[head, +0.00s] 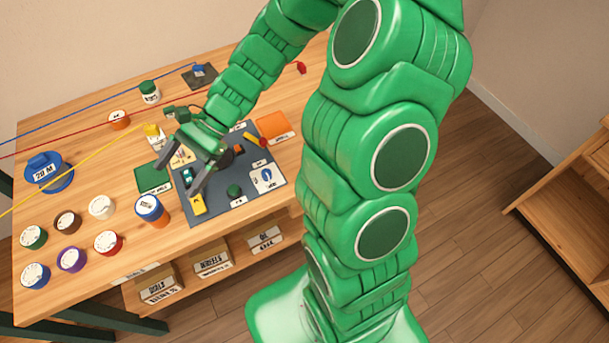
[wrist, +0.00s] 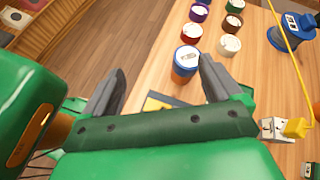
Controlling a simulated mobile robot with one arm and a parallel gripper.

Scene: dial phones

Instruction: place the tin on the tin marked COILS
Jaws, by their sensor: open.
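Several round tins with white labels stand at the table's left front: green (head: 33,237), brown (head: 67,222), cream (head: 101,207), blue (head: 35,275), purple (head: 71,260) and red (head: 108,243). To their right a blue tin (head: 149,207) appears to stand on an orange one (head: 161,223); I cannot tell whether they are separate. The blue top (wrist: 187,59) shows beyond my fingers in the wrist view. Another orange tin (head: 119,121) stands farther back. The labels are too small to read, so I cannot tell which says COILS. My gripper (head: 177,178) is open and empty above the dark mat's left side.
The dark mat (head: 217,212) carries small parts and cards. A green square (head: 153,177) and an orange square (head: 273,125) lie beside it. A blue reel (head: 48,172) stands at left. Coloured lines cross above the table. Boxes (head: 212,262) sit on the shelf below.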

